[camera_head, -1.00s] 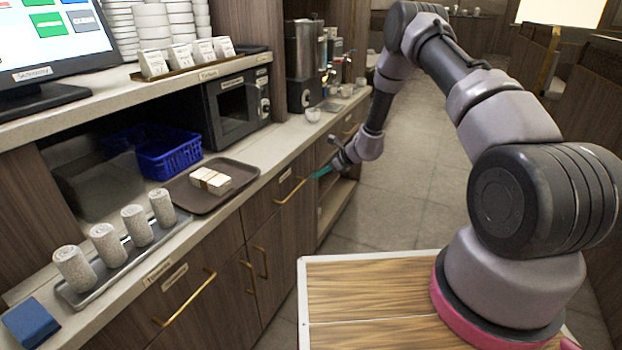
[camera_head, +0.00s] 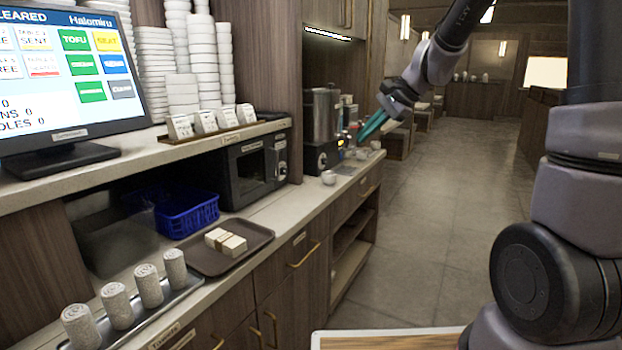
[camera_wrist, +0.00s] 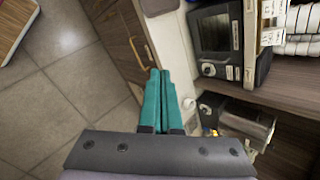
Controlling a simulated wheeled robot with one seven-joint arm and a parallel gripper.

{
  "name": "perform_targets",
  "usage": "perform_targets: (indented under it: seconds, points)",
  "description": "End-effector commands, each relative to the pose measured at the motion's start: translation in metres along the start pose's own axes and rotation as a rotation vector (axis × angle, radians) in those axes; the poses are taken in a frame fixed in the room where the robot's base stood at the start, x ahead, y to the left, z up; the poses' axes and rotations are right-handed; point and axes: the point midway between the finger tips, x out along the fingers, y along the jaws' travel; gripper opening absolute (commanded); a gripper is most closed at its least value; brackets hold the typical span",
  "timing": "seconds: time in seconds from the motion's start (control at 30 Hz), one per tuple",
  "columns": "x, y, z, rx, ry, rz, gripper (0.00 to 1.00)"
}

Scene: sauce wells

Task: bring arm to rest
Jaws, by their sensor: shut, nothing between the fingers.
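My gripper (camera_head: 371,127) is raised in the air to the right of the metal urn, in front of the far end of the counter in the head view. Its teal fingers are shut together with nothing between them. In the wrist view the shut fingers (camera_wrist: 159,98) point toward the counter edge and drawer fronts, apart from them as far as I can tell. My arm reaches up and out of the top of the head view, so its middle part is hidden.
The counter (camera_head: 290,222) carries a brown tray (camera_head: 262,236) with pale blocks, a blue basket (camera_head: 187,213), a black microwave (camera_head: 252,168), a metal urn (camera_head: 322,115) and a small white cup (camera_head: 328,177). Rolled towels stand on a metal tray at front left. The floor aisle (camera_head: 430,210) is clear.

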Motion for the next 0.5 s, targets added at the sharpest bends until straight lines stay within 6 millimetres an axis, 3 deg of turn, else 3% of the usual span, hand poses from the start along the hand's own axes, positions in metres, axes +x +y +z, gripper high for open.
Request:
perform_targets:
  seconds: [0.03, 0.2, 0.5]
  points:
    - [-0.024, 0.005, 0.012, -0.063, 0.026, 0.001, 0.00]
    - [-0.086, 0.038, 0.044, -0.269, 0.118, 0.037, 0.00]
    - [-0.170, 0.115, 0.082, -0.587, 0.316, 0.124, 0.00]
